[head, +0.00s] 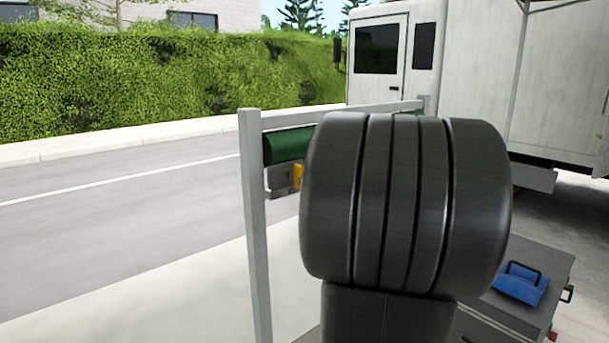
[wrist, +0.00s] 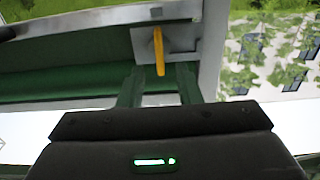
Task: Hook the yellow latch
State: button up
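The yellow latch (wrist: 158,52) hangs as a narrow strip from a light grey metal plate (wrist: 180,42) in the wrist view. In the head view the yellow latch (head: 298,177) shows beside a grey bracket (head: 282,180), under a green roll (head: 288,147), partly behind my arm. My gripper (wrist: 160,76) has its two fingers apart, with the latch's lower end between or just beyond the tips; the depth is hard to tell. I see no contact. In the head view my large black arm link hides the gripper.
A grey metal frame with an upright post (head: 256,230) and a top rail stands around the roll. A white truck (head: 400,60) is behind on the right. A grey box (head: 540,255) with a blue item (head: 521,284) on it lies at lower right. The road at left is clear.

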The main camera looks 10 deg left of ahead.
jog(key=x, duration=0.4)
jog(key=shift+w+a, duration=0.25)
grip_shut()
